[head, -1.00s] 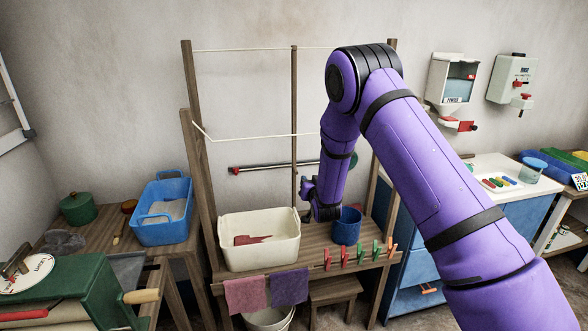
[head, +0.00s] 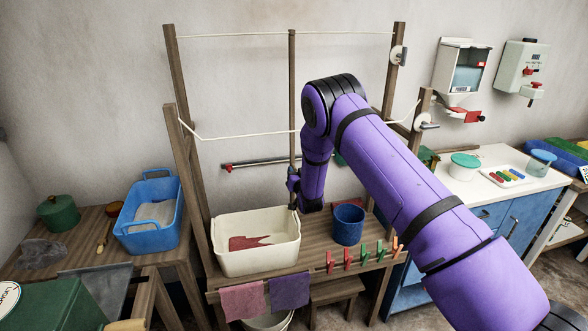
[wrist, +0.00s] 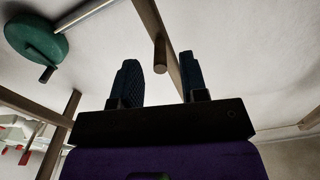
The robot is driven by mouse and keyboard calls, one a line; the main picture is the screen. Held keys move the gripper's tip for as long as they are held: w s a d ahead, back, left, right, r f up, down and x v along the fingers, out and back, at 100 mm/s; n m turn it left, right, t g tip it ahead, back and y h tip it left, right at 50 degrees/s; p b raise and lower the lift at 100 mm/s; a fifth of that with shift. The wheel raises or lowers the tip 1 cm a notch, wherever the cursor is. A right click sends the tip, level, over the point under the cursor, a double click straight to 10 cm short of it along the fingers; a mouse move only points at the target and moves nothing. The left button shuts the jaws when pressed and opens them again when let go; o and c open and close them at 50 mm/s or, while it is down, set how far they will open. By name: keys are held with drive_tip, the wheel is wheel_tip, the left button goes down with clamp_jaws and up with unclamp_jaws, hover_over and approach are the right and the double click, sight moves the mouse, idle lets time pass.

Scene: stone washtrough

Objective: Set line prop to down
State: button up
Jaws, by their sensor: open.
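The line prop (head: 291,100) is a thin upright wooden pole in the middle of the drying frame, reaching up to the upper line. My gripper (head: 293,190) is beside its lower part, above the bench, partly hidden by my arm. In the wrist view, my gripper (wrist: 160,82) is open. A wooden bar (wrist: 150,18), apparently the prop, runs behind the right finger. A round-ended wooden peg (wrist: 160,55) points between the fingertips, with gaps on both sides. I cannot tell whether anything touches.
A cream basin (head: 256,259) and a blue bucket (head: 348,224) stand on the bench below. White lines (head: 235,136) cross the frame. A green wheel with a crank (wrist: 38,38) is at the wrist view's upper left. Several pegs line the bench's front edge.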

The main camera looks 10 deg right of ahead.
sight(294, 166)
drive_tip(key=shift+w, duration=1.85)
drive_tip(key=shift+c, duration=0.4)
clamp_jaws()
drive_tip(key=d+f+m, duration=0.3)
drive_tip(key=d+m, duration=0.2)
drive_tip(key=d, duration=0.8)
drive_tip(key=shift+d, duration=0.15)
drive_tip(key=shift+f, duration=0.1)
drive_tip(key=shift+o, duration=0.4)
unclamp_jaws()
drive_tip(key=shift+d, duration=0.2)
drive_tip(key=shift+s, duration=0.15)
